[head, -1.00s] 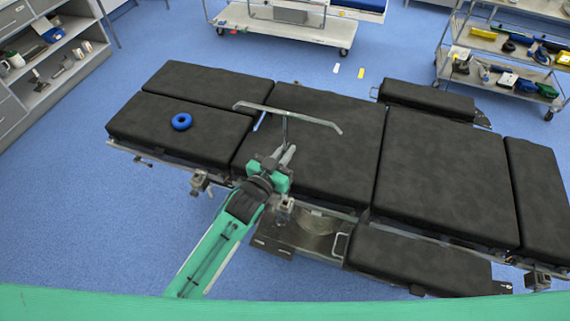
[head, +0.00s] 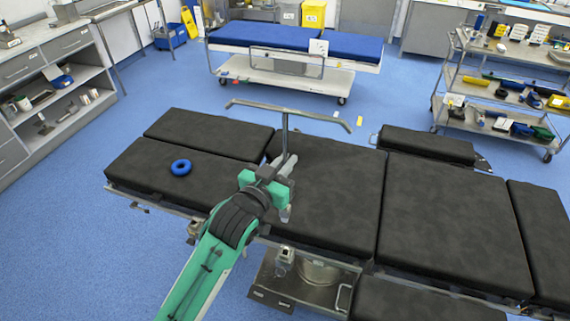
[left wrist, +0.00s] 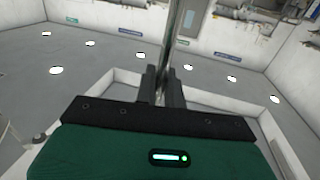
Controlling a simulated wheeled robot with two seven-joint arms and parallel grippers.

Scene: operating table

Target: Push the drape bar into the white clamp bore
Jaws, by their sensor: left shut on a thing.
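The drape bar (head: 285,131) is a grey T-shape with a long crossbar on top and an upright post. My left gripper (head: 285,167) is shut on the post, holding the bar roughly upright above the near side of the operating table. In the left wrist view the post (left wrist: 179,45) stands between the two dark fingers (left wrist: 162,88). A pale clamp (head: 285,260) sits at the table's near edge, below and apart from my gripper. Its bore cannot be made out. A second, greyer clamp (head: 193,229) is further left on that edge. My right gripper is not in view.
Black table pads (head: 440,210) spread across the middle. A blue ring (head: 181,167) lies on the left pad. A stretcher with a blue mattress (head: 265,36) stands behind, a loaded trolley (head: 446,105) at the right, and shelves (head: 85,75) at the left.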

